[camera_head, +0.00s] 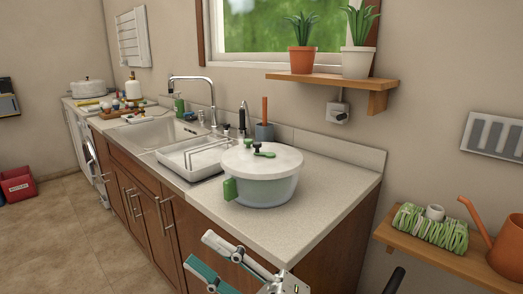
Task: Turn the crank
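A salad spinner (275,187) with a translucent bowl, white lid and green side handle stands upright near the right end of the counter. A small green crank (264,154) with a dark knob sits on top of its lid. My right gripper (198,250) is at the bottom of the head view, in front of and below the counter edge. Its two teal-padded fingers are spread apart with nothing between them. It is clear of the spinner and the crank. My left gripper is not in view.
A white dish rack (185,163) stands left of the spinner, beside the sink (150,132). A tool holder (264,132) is behind the spinner. The counter (325,190) is clear to the right. A shelf with an orange watering can (507,247) is at far right.

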